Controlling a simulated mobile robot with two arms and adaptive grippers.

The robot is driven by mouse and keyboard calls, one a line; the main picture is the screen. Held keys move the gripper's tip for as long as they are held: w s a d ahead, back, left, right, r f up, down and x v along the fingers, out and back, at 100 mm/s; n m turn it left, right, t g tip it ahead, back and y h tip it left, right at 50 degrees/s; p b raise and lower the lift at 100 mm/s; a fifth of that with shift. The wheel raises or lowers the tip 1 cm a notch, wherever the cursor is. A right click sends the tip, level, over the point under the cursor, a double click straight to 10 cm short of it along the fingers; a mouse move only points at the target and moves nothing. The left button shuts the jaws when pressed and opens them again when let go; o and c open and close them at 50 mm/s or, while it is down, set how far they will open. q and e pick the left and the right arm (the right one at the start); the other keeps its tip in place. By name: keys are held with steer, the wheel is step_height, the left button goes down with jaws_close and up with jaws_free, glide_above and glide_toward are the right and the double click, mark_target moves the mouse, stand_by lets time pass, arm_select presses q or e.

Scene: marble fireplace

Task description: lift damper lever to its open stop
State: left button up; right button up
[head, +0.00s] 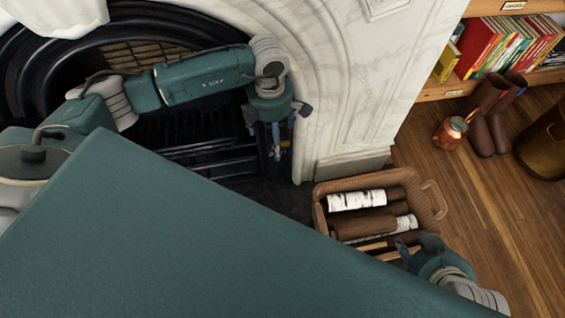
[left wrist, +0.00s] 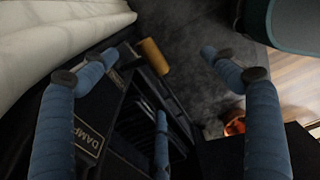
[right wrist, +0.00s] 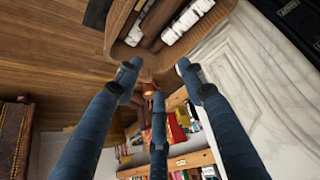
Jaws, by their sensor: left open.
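The damper lever, a dark bar with a tan cylindrical handle (left wrist: 153,57), shows in the left wrist view beside a dark plate lettered "DAMP" (left wrist: 88,138). My left gripper (head: 275,148) hangs in front of the fireplace's right side in the head view. Its blue fingers are open, and in the left wrist view the handle appears between the spread fingertips, nearer the left one. I cannot tell whether any finger touches it. In the head view the lever is not clearly visible behind the gripper. My right gripper (right wrist: 155,70) is open and empty, near the log basket.
A wicker basket (head: 432,205) with birch logs stands on the floor right of the marble surround (head: 345,90). Beyond it are a copper pot (head: 450,132), brown boots (head: 490,115) and a bookshelf (head: 445,88). Wooden floor right of the basket is clear.

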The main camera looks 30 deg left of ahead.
arm_select(q)
steer(key=shift+r+p, duration=0.3)
steer(key=shift+r, duration=0.55)
arm_select(e)
steer(key=s+d+f+g, duration=0.1)
steer(key=s+g, duration=0.2)
steer(key=s, duration=0.3)
steer(key=shift+s+d+f+h, duration=0.2)
steer(key=shift+d+f+h, duration=0.15)
steer(key=shift+d+h, duration=0.05)
steer(key=shift+w+a, duration=0.1)
